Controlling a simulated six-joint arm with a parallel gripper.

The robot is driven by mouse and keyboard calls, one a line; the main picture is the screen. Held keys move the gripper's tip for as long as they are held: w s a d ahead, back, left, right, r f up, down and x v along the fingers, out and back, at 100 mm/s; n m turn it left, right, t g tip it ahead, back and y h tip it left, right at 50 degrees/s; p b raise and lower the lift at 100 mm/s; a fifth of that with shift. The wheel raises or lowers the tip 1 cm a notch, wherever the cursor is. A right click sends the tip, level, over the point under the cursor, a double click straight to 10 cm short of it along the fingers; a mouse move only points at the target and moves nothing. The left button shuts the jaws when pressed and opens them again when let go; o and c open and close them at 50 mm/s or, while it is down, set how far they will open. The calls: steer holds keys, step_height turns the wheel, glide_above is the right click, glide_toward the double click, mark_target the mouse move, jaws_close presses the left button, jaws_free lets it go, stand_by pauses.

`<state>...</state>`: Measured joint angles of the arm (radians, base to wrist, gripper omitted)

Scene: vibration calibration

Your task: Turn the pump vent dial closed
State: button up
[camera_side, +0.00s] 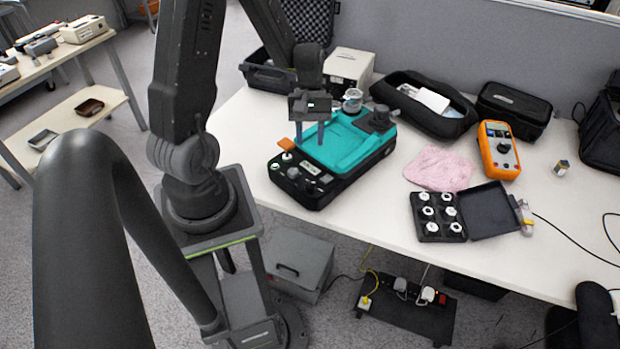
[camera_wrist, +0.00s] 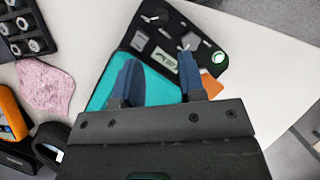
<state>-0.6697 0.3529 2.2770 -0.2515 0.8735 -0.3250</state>
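A teal and black device (camera_side: 345,142) sits on the white table, its black control panel (camera_side: 318,188) facing the front left. The panel carries a small display, several knobs and a green-ringed button (camera_side: 277,166). I cannot tell which control is the pump vent dial; one panel knob (camera_wrist: 187,44) shows beyond my fingers in the wrist view. My gripper (camera_side: 310,142) is above the device, near the edge between teal top and panel, pointing down. Its blue fingers are apart with nothing between them, as the wrist view also shows (camera_wrist: 159,75). Contact with the device cannot be told.
An orange tab (camera_side: 285,143) sticks out beside the panel. A glass jar (camera_side: 352,100) stands behind the device. To the right are a pink cloth (camera_side: 439,168), an orange multimeter (camera_side: 498,150) and an open black case of white pieces (camera_side: 438,216). The table's front edge is close to the panel.

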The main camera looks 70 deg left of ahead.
mark_target(310, 182)
steer(key=x, duration=1.1)
steer(key=shift+c, duration=0.2)
